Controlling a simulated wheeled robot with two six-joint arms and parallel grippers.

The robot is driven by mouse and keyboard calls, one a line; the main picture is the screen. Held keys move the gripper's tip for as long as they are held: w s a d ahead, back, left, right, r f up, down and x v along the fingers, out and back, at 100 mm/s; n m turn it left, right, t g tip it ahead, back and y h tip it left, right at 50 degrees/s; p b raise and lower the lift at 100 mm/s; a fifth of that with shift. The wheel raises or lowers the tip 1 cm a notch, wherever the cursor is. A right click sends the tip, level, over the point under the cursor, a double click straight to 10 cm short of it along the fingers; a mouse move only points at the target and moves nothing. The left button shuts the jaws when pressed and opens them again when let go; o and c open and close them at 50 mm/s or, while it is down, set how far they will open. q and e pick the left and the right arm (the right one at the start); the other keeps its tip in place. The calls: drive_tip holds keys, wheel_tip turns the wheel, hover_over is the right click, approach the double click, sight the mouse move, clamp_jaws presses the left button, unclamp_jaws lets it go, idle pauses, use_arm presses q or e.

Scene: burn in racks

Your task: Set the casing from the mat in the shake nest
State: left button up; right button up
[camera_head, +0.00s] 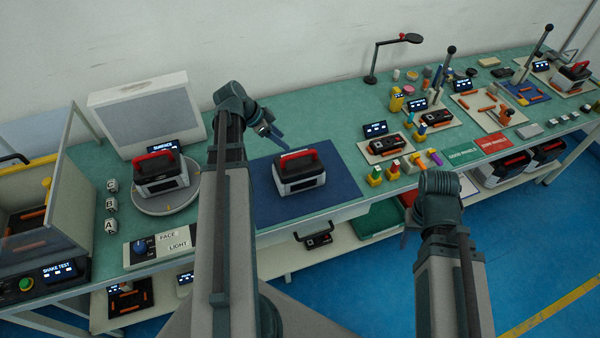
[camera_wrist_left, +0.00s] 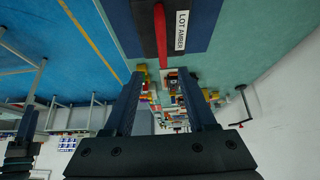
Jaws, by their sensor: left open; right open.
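The casing (camera_head: 300,178), a white and dark box with a red top handle, stands upright on the blue mat (camera_head: 345,187). My left gripper (camera_head: 274,134) is open and empty, just behind and left of the casing's handle. In the left wrist view the open fingers (camera_wrist_left: 162,78) point past the casing (camera_wrist_left: 185,12), whose red handle and "LOT AMBER" label show at the top. The shake nest, with orange pads (camera_head: 32,212), lies inside the clear-walled shake test station at far left. My right gripper (camera_head: 406,232) is open, in front of the bench, partly hidden by its wrist.
A similar red-handled casing (camera_head: 160,175) stands on a round turntable (camera_head: 184,199) between mat and shake station. Lettered blocks (camera_head: 110,205) and a face/light panel (camera_head: 160,246) are nearby. The shake station's clear side wall (camera_head: 75,180) rises beside the nest. Fixtures crowd the right.

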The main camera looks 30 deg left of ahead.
sight(299, 154)
use_arm(q)
drive_tip(key=b+x, duration=0.5)
drive_tip(key=x, duration=0.2)
drive_tip(key=shift+s+a, duration=0.1)
drive_tip(key=shift+a, duration=0.05)
drive_tip(key=b+x, duration=0.4)
drive_tip(key=shift+a+f, duration=0.2)
drive_tip(key=shift+f, duration=0.25)
drive_tip(key=shift+w+d+f+b, duration=0.2)
drive_tip(key=shift+w+f+b, duration=0.1)
drive_tip(key=shift+w+b, duration=0.15)
drive_tip(key=shift+r, duration=0.1)
drive_tip(key=shift+s, duration=0.1)
clamp_jaws()
idle(0.3)
